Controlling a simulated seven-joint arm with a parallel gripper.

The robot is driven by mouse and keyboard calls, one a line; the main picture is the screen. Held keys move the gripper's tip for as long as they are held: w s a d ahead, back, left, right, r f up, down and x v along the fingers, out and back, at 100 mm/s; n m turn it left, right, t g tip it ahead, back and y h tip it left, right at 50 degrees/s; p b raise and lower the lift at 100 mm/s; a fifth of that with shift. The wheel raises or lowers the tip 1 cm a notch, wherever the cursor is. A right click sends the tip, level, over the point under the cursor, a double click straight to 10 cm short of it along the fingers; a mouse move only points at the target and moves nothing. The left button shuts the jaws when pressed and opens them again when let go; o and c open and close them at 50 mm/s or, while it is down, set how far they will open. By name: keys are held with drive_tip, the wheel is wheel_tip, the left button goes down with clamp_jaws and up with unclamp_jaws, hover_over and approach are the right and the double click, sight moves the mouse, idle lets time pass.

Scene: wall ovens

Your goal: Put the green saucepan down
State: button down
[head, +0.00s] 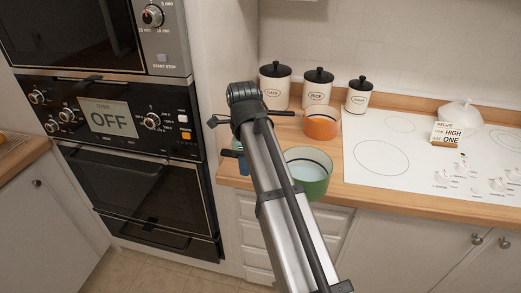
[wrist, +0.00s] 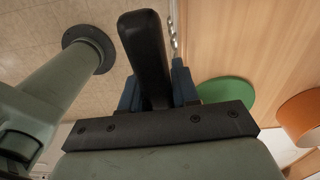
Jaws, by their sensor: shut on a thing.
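The green saucepan (head: 309,172) is in the head view at the counter's front edge, right of my arm, with its open top up and a pale inside. In the wrist view its green side (wrist: 226,91) shows beyond my gripper. My gripper (wrist: 157,88) has its blue fingers on either side of the saucepan's black handle (wrist: 146,45) and is shut on it. In the head view my arm hides most of the handle and gripper. The pan overlaps the front edge of the wooden counter (head: 378,196); I cannot tell whether its base touches the wood.
An orange pot (head: 320,124) stands behind the green saucepan. Three white canisters (head: 317,90) with black lids line the wall. Wall ovens (head: 110,120) stand left.

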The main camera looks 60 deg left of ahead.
drive_tip(key=shift+w+a+f, duration=0.6)
drive_tip(key=shift+w+a, duration=0.7)
drive_tip(key=shift+w+a+f, duration=0.55)
drive_tip(key=shift+w+a, duration=0.75)
drive_tip(key=shift+w, duration=0.05)
drive_tip(key=shift+w+a+f, duration=0.6)
drive_tip(key=shift+w+a, duration=0.7)
drive_tip(key=c, duration=0.8)
unclamp_jaws()
drive_tip(key=shift+f, duration=0.1)
drive_tip(key=shift+c, duration=0.2)
wheel_tip(320, 180, up, 12)
